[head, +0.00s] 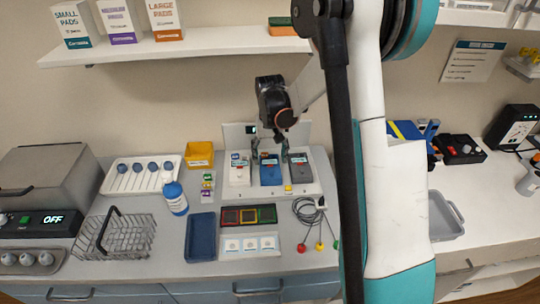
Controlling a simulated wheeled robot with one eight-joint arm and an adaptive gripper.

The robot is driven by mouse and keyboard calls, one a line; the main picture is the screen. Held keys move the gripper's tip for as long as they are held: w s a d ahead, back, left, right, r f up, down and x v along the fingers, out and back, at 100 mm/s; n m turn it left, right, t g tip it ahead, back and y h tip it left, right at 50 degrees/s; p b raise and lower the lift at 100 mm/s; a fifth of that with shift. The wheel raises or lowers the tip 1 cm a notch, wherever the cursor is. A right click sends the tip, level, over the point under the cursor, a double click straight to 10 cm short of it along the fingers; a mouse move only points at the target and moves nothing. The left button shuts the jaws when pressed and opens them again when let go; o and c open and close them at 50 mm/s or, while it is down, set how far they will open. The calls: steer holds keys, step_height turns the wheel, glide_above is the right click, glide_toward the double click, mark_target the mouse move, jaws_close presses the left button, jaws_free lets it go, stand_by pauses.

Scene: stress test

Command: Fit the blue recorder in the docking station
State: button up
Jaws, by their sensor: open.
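The blue recorder (271,174) stands in the middle place of the white docking station (308,188), on the counter at the centre of the head view. A pale recorder (239,174) is to its left and a dark grey recorder (300,172) to its right. My gripper (270,150) points down just above the blue recorder, with its fingers apart around the recorder's upper end. The fingers are open. Whether they touch the recorder, and how deep it sits, I cannot tell.
A yellow bin (199,154), a spray bottle (175,197) and a wire basket (115,238) are to the left. A shelf (180,48) hangs above.

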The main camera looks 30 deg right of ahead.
mark_target(270, 164)
steer(key=shift+r, duration=0.2)
steer(key=o, duration=0.6)
steer(key=shift+r+p, duration=0.85)
steer(key=shift+r, duration=0.7)
steer(key=shift+f, duration=0.1)
